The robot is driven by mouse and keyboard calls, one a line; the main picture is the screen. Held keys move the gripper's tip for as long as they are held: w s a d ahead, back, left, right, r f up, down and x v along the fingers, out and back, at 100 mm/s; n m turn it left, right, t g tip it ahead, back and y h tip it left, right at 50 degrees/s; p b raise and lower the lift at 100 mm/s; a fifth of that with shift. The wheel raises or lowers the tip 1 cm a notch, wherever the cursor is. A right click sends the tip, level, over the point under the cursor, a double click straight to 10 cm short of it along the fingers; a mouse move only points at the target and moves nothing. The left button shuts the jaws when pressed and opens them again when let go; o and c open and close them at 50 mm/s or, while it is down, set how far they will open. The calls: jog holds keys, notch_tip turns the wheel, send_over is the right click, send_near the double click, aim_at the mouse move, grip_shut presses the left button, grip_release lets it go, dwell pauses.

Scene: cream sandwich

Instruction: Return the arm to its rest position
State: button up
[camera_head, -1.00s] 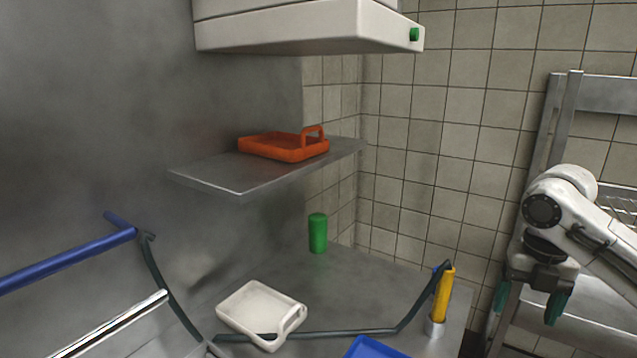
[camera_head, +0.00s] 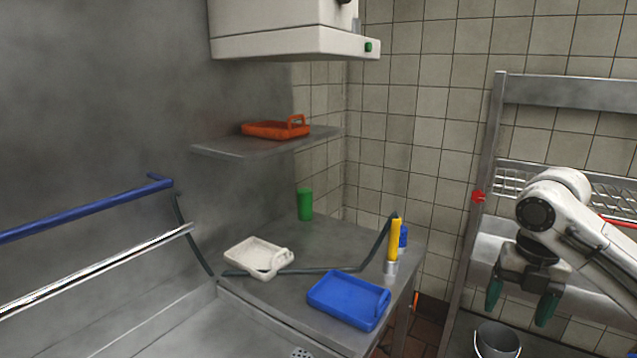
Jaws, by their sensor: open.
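My gripper (camera_head: 520,305) hangs at the lower right in the head view, at the end of my white arm. Its two green-tipped fingers point down and stand apart, with nothing between them. It is to the right of the steel counter, in front of the metal rack, and touches nothing that I can see.
A steel counter (camera_head: 330,240) holds a white tray (camera_head: 250,257), a blue tray (camera_head: 345,300), a green cylinder (camera_head: 305,204) and a yellow-handled tool (camera_head: 395,240). An orange tray (camera_head: 270,130) sits on the wall shelf (camera_head: 215,150). A metal rack (camera_head: 480,235) and a bucket (camera_head: 497,340) stand at the right.

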jog(key=a+f+m+t+y, duration=0.1)
jog(key=a+f+m+y, duration=0.2)
jog(key=a, duration=0.5)
jog(key=a+f+m+t, duration=0.1)
jog(key=a+f+m, duration=0.25)
jog(key=a, duration=0.35)
jog(key=s+a+f+m+t+y, duration=0.1)
jog(key=s+a+f+m+y, duration=0.1)
jog(key=s+a+f+m, duration=0.45)
jog(key=s+d+f+m+h, duration=0.1)
jog(key=s+d+f+m, duration=0.1)
jog(key=s+f+m, duration=0.45)
jog(key=s+d+f+m+h, duration=0.1)
jog(key=s+d+f+m, duration=0.2)
jog(key=s+f+m, duration=0.4)
jog(key=s+d+f+m+g+h, duration=0.1)
jog(key=s+d+m, duration=0.1)
jog(key=s+d, duration=0.2)
jog(key=s+d+f+m+g+h, duration=0.1)
jog(key=s+d, duration=0.3)
jog(key=s, duration=0.7)
jog(key=shift+m+h+p, duration=0.35)
jog(key=shift+m+h, duration=0.1)
jog(key=shift+h, duration=0.25)
